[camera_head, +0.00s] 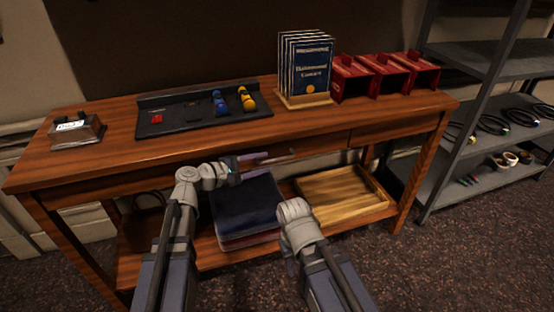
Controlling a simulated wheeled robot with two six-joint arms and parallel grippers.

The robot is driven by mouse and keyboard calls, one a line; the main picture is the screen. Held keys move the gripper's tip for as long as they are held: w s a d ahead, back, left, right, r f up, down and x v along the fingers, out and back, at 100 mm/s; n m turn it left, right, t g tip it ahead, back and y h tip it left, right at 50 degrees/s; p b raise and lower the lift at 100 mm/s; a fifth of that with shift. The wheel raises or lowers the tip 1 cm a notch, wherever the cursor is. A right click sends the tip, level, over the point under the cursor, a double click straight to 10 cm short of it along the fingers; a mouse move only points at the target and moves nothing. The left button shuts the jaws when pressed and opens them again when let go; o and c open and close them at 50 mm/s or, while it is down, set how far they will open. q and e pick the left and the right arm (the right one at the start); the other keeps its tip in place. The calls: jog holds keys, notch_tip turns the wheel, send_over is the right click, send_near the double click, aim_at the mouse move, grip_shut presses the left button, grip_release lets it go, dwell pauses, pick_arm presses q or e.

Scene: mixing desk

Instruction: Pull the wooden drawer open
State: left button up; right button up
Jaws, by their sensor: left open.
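The wooden desk (100,165) has a drawer front (322,143) under its top edge, with a vertical seam near its right end. It looks flush with the desk, so the drawer appears shut. My left gripper (266,160) is open in front of this drawer front, with its fingers pointing right. A thin bar shows by the fingertips. I cannot tell whether it is a handle or a finger, or whether anything touches. My right arm is folded low at the centre right, and its gripper does not show.
On the desk top are a white-labelled box (76,131), a dark tray (180,124) with blue and yellow items, upright blue booklets (311,72) and red holders (352,80). Below are a dark folded stack (245,205) and a wooden tray (343,190). A grey metal shelf (480,60) stands right.

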aim_at(273, 160)
pick_arm(q)
jog(key=b+x, duration=0.1)
jog(key=x, duration=0.5)
jog(key=shift+w+d+f, duration=0.1)
jog(key=shift+w+d, duration=0.05)
jog(key=shift+d, duration=0.05)
jog(key=shift+c, duration=0.2)
grip_shut()
dwell(1.1)
